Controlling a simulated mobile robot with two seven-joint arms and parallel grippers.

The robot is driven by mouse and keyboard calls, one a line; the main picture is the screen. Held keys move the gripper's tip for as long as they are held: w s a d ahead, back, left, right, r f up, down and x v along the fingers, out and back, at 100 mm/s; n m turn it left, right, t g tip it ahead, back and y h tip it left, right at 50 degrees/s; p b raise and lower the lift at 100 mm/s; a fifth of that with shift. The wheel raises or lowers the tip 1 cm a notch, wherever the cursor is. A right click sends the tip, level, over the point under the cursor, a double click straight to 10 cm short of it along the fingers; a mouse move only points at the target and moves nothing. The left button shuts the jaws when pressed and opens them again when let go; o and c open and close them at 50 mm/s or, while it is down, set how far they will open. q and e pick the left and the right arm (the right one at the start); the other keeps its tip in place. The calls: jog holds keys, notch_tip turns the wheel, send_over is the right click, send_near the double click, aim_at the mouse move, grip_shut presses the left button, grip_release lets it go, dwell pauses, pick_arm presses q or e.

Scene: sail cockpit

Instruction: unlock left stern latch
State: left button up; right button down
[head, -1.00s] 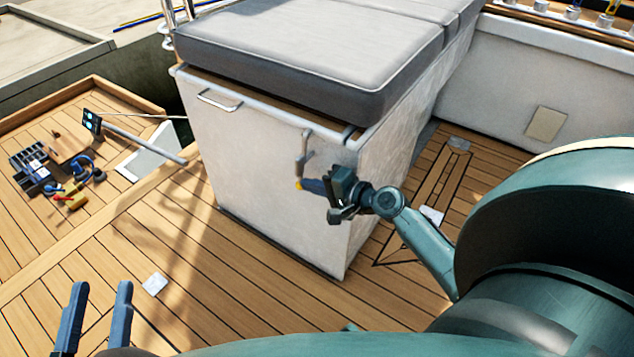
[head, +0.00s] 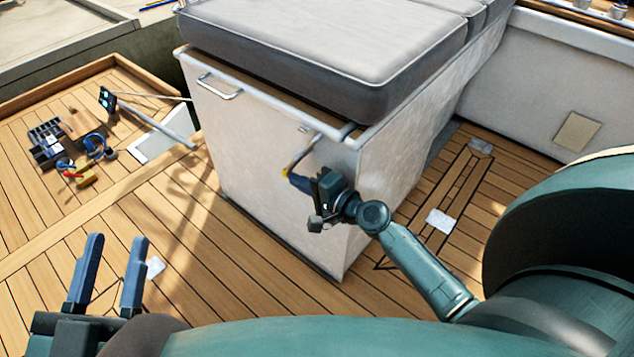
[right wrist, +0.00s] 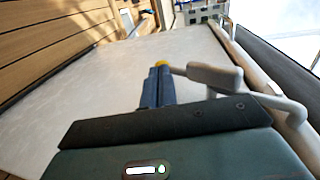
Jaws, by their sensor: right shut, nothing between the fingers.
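The latch lever (head: 304,152) is a pale grey bar on the front face of the white locker, near its right corner. It slants down to the left, and a small fitting (head: 303,128) shows beside its upper end. In the right wrist view the grey lever (right wrist: 215,77) lies just right of the fingers. My right gripper (head: 291,178) is shut and empty, its fingertips against or very near the lever's lower end. A yellow tip shows at the fingertips in the right wrist view (right wrist: 160,66). Whether they touch is unclear. My left gripper (head: 118,240) is open and empty, low at left.
The white locker (head: 250,160) carries a grey cushion (head: 300,55) and a small metal handle (head: 219,87). Tools and a dark tray (head: 47,145) lie on the deck at left. The plank deck (head: 200,270) before the locker is mostly clear.

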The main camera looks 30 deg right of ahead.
pick_arm(q)
jog(key=shift+w+d+r+m+h, duration=0.1)
jog(key=shift+w+r+m+h, duration=0.2)
jog(key=shift+r, duration=0.2)
pick_arm(e)
jog(key=shift+w+a, duration=0.3)
jog(key=shift+w, duration=0.35)
pick_arm(q)
jog(key=shift+f, duration=0.1)
pick_arm(e)
jog(key=shift+w, duration=0.15)
pick_arm(q)
jog(key=shift+f, duration=0.1)
